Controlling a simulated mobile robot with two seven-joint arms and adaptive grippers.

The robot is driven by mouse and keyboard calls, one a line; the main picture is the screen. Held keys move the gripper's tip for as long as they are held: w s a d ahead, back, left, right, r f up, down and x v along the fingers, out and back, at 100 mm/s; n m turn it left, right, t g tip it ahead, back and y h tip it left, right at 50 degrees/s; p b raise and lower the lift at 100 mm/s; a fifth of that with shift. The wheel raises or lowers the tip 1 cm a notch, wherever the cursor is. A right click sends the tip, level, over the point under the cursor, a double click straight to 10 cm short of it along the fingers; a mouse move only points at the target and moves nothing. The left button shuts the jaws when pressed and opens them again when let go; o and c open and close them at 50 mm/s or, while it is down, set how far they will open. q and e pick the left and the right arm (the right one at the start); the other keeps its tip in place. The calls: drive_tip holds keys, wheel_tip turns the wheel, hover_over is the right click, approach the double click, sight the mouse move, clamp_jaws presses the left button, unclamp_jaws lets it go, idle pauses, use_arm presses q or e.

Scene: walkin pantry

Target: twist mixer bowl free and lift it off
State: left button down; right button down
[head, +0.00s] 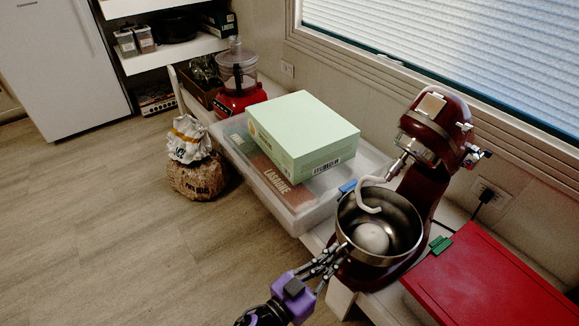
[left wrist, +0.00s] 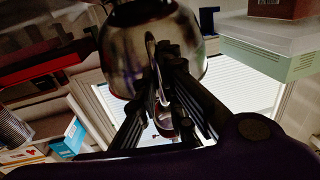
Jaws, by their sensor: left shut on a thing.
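The dark red stand mixer (head: 427,140) stands on the counter with its head tilted up. A pale dough hook (head: 370,197) hangs from the head over the bowl's opening. The steel mixer bowl (head: 408,222) sits upright at the mixer's base, and I cannot tell if it is locked. A pale round shape shows inside it. My left gripper (head: 334,258) is shut on the bowl's handle at the near left side. In the left wrist view the bowl (left wrist: 135,45) fills the top, with its handle (left wrist: 151,58) between the fingers (left wrist: 168,60). My right gripper is not in view.
A red case (head: 495,285) lies close on the right. A red food processor (head: 238,80) stands farther back.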

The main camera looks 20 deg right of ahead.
use_arm(q)
drive_tip(key=shift+s+d, duration=0.15)
drive_tip(key=shift+s, duration=0.1)
drive_tip(key=shift+s+d+p, duration=0.2)
drive_tip(key=shift+s+p, duration=0.1)
drive_tip(key=shift+s, duration=0.2)
drive_tip(key=shift+s+d, duration=0.1)
drive_tip(key=shift+s, duration=0.1)
drive_tip(key=shift+s+d, duration=0.3)
drive_tip(key=shift+s, duration=0.25)
drive_tip(key=shift+s+d+p, duration=0.1)
drive_tip(key=shift+p, duration=0.2)
